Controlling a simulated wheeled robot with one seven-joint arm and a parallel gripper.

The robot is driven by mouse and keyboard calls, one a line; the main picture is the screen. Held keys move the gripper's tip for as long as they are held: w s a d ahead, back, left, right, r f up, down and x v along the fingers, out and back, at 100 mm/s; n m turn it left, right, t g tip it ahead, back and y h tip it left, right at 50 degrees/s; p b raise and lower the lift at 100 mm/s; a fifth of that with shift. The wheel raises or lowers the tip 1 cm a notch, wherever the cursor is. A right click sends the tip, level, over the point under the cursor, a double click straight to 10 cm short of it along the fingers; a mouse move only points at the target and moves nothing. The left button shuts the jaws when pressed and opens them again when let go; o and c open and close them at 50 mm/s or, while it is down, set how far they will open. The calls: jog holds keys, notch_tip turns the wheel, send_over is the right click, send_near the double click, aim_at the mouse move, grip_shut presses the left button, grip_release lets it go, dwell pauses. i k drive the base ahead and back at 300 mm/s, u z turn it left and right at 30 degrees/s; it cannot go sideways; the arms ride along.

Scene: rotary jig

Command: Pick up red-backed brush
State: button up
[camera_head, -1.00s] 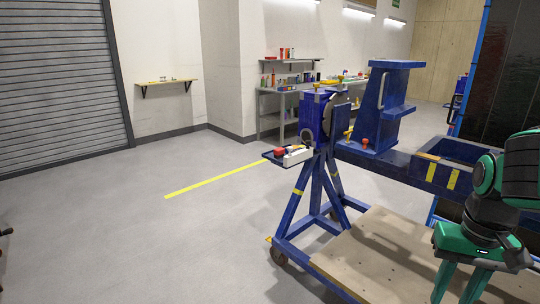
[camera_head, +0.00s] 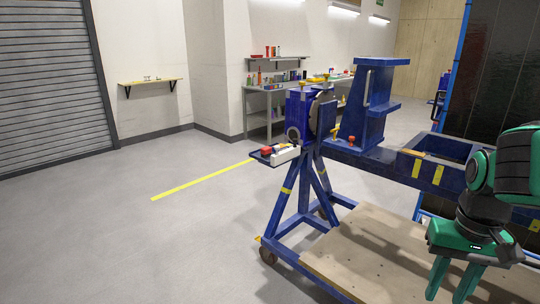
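A small tray (camera_head: 262,158) juts from the left end of the blue jig. On it lie a small red item (camera_head: 266,150) and a white block-like item (camera_head: 285,154). The red item may be the red-backed brush, but it is too small to tell. My gripper (camera_head: 451,287) is at the lower right, over the wooden base board. Its two green fingers point down and stand apart with nothing seen between them. The lower tips are near the bottom edge of the picture. My gripper is far to the right of the tray and apart from it.
The blue rotary jig (camera_head: 300,190) stands on a wheeled frame with a wooden board (camera_head: 370,250). A blue upright (camera_head: 372,105) rises from its beam. A workbench (camera_head: 270,90) with several items and a wall shelf (camera_head: 150,81) are behind. The floor at left is clear.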

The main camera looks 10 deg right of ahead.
aim_at(266, 152)
jog(key=u, duration=0.65)
jog(key=i, duration=2.35)
jog(key=z, duration=0.8)
jog(key=i, duration=0.65)
jog(key=z, duration=0.45)
